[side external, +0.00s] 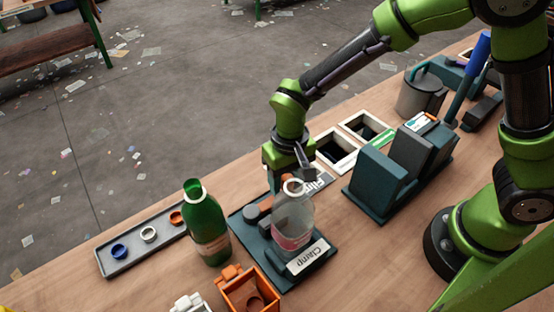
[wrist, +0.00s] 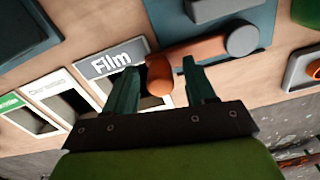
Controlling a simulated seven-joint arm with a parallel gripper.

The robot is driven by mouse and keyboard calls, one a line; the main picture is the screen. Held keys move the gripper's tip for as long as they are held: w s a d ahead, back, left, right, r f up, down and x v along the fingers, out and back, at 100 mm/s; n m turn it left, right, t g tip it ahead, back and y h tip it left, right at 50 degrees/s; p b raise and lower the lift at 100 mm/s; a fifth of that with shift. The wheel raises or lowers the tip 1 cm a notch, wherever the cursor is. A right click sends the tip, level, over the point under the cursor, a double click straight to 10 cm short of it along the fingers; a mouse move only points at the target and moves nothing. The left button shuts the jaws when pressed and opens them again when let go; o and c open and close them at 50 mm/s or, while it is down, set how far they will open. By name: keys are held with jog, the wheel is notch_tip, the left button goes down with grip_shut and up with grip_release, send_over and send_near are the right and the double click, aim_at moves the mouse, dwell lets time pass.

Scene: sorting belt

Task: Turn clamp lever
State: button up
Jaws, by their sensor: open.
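The clamp lever (wrist: 195,48) is an orange bar with a round grey pivot (wrist: 242,40) in the wrist view. My gripper (wrist: 161,66) is open, with one finger on each side of the lever's rounded free end. I cannot tell whether either finger touches it. In the side view the teal clamp base (side external: 318,262) carries a "Clamp" label and a clear bottle (side external: 292,220) standing upright. My gripper (side external: 285,178) is just behind the bottle there, and its fingertips are largely hidden. The lever (side external: 266,204) shows only partly beside the bottle.
A green bottle (side external: 205,225) stands left of the clamp, beside a grey tray (side external: 122,267) with coloured rings. An orange bin (side external: 240,285) is in front. White-framed openings (side external: 345,165), a "Film" label (wrist: 112,58) and a teal machine (side external: 378,185) lie to the right.

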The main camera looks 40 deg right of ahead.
jog(key=shift+f, duration=0.2)
jog(key=shift+c, duration=0.2)
grip_shut()
